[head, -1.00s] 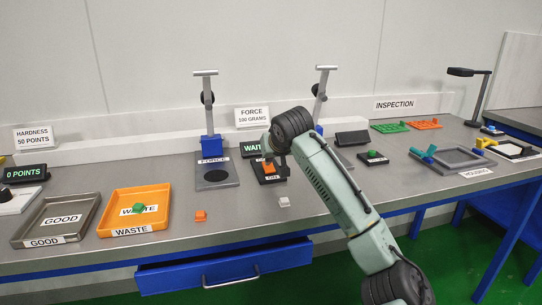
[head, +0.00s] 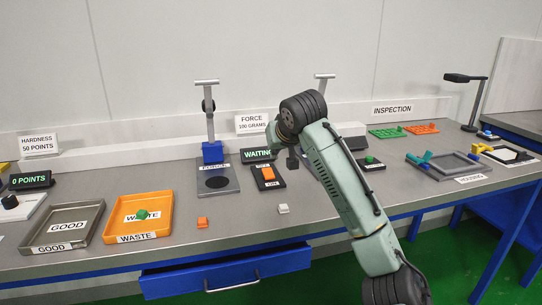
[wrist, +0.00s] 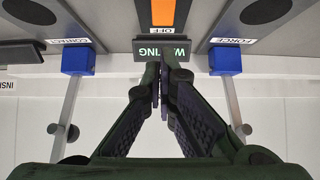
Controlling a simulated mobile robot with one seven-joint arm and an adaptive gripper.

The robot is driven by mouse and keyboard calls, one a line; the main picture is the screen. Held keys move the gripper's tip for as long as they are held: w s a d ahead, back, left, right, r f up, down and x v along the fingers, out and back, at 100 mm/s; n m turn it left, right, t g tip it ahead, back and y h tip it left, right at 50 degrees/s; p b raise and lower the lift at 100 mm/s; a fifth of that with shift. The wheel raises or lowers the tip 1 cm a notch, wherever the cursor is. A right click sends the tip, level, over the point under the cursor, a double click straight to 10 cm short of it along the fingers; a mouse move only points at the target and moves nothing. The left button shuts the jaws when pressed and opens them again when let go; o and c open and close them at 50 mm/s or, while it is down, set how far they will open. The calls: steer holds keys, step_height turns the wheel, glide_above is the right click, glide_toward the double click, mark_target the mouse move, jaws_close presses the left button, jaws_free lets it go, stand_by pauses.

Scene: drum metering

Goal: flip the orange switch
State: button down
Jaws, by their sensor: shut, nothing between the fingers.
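The orange switch (head: 267,173) sits on a dark base on the bench, between an OFF label at its far end and an ON label at its near end. Its orange face also shows at the top edge of the wrist view (wrist: 163,12), cut off by the frame. I cannot tell clearly which way it is tilted. My gripper (head: 292,160) hangs just right of the switch in the head view, apart from it. In the wrist view my gripper (wrist: 163,85) has its fingers shut together and empty, pointing toward the WAITING display (wrist: 162,48) behind the switch.
A white cube (head: 283,209) and an orange cube (head: 202,222) lie in front. The orange waste tray (head: 165,231) is at left.

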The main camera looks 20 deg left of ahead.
steer(key=shift+v, duration=2.1)
steer(key=shift+s+f, duration=0.1)
steer(key=shift+f, duration=0.05)
